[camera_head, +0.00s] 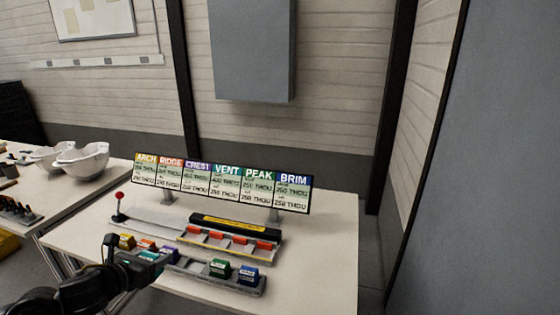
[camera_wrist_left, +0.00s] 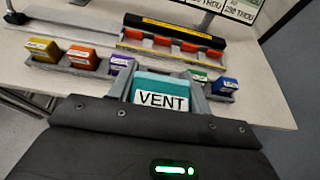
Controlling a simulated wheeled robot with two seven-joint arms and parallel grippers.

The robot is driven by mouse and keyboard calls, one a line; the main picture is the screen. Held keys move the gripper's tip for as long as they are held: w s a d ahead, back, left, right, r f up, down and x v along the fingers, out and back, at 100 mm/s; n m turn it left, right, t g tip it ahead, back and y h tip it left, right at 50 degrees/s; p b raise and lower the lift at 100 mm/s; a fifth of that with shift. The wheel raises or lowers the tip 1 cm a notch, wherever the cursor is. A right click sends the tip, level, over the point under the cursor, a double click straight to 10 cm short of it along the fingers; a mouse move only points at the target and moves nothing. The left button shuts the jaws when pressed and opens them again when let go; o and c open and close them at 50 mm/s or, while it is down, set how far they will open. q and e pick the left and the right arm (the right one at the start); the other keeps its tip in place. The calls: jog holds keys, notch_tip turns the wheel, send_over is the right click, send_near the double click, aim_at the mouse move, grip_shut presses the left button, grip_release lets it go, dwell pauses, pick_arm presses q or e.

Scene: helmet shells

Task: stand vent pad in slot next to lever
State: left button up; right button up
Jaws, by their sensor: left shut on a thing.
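My left gripper (camera_head: 150,258) is shut on the teal vent pad (camera_wrist_left: 162,92), whose white label reads VENT. The pad is between the fingers in the left wrist view, above the front of the grey rack (camera_head: 190,266). The lever (camera_head: 119,207), with a red ball on top, stands at the left end of a pale flat rail (camera_head: 150,222). Right of that rail is a slotted fixture (camera_head: 228,250) with several red-orange blocks and yellow marks, below a black bar (camera_head: 235,223). My right gripper is not in view.
The rack also holds yellow (camera_wrist_left: 43,50), orange (camera_wrist_left: 82,58), purple (camera_wrist_left: 121,64), green (camera_head: 220,268) and blue (camera_head: 248,274) pads. A sign board (camera_head: 222,183) stands behind the fixture. White helmet shells (camera_head: 80,160) lie on the left table. The table's right side is clear.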

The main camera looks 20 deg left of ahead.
pick_arm(q)
jog(key=shift+d, duration=0.2)
jog(key=s+d+f+m+g+h, duration=0.2)
jog(key=d+m+h, duration=0.25)
jog(key=d, duration=0.45)
jog(key=s+d+f+m+g+h, duration=0.1)
jog(key=s+d+f+m+h, duration=0.3)
jog(key=d, duration=0.5)
jog(key=w+d+r+m+g+h, duration=0.2)
jog(key=w+d+r+h, duration=0.1)
jog(key=d+r, duration=0.3)
jog(key=shift+w+d+r+m+g, duration=0.35)
jog(key=shift+w+r+g, duration=0.1)
jog(key=shift+r, duration=0.2)
jog(key=shift+r, duration=0.1)
jog(key=shift+a+y, duration=0.15)
jog(key=shift+y, duration=0.1)
jog(key=shift+f, duration=0.2)
